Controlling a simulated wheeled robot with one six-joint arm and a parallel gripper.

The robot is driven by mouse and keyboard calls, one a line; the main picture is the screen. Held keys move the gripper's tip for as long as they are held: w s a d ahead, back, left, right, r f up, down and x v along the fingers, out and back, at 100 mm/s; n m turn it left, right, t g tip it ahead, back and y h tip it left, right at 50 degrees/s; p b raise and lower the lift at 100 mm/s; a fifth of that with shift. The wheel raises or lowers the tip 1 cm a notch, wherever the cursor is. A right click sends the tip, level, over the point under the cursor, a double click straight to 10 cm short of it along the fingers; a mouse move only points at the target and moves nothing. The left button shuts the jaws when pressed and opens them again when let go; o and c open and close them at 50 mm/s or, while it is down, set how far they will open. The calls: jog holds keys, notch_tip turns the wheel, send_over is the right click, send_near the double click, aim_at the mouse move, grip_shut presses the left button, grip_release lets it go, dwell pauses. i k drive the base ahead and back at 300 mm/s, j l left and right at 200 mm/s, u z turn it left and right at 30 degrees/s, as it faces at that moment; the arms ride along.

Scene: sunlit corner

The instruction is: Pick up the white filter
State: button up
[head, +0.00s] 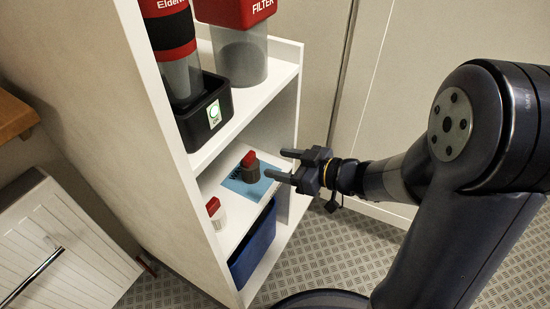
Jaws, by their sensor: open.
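A small white filter (218,218) with a red top stands on the middle shelf of the white shelving unit, at its near left. The unit's side panel edge hides part of it. A dark grey piece with a red top (250,169) stands on a blue mat (236,184) on the same shelf, farther back. My gripper (276,163) is open and empty, with its fingers pointing left at the shelf opening. It is just right of the grey piece and up and to the right of the white filter. I cannot tell whether a finger touches anything.
The upper shelf (262,97) holds a black charger-like base (207,115) and a clear container with a red "FILTER" lid (240,55). A blue bin (254,246) sits below the middle shelf. The unit's front edge and side panel (172,170) bound the opening. Patterned floor lies right.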

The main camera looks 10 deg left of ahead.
aim_at(215, 211)
jog(key=l+u, duration=0.1)
jog(key=u, duration=0.25)
jog(key=k+l+u, duration=0.1)
jog(key=u, duration=0.3)
jog(key=k+l+u, duration=0.1)
jog(key=u, duration=0.25)
